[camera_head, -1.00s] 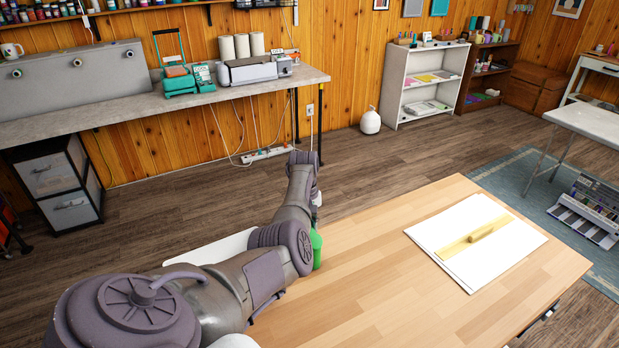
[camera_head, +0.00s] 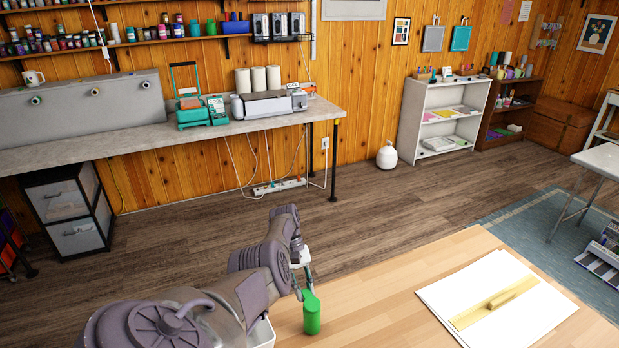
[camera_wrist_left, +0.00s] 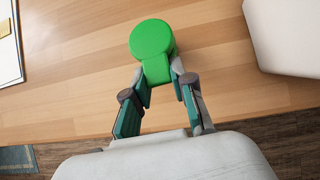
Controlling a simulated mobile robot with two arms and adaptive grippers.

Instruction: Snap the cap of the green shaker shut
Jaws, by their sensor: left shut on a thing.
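The green shaker (camera_head: 312,316) stands upright on the wooden table, and it also shows from above in the left wrist view (camera_wrist_left: 152,38). Its round top is toward the wrist camera, and a narrower green part reaches down between the fingers. My left gripper (camera_head: 304,284) is shut on the green shaker, with a fingertip on each side of that narrower part in the left wrist view (camera_wrist_left: 159,76). Whether the cap is fully seated cannot be told from these views. My right gripper is not in view.
White sheets (camera_head: 545,318) with a yellow ruler-like piece (camera_head: 495,303) lie on the table to the right. A white object (camera_wrist_left: 290,35) sits at the upper right of the wrist view. Bare table (camera_head: 390,290) lies between shaker and sheets.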

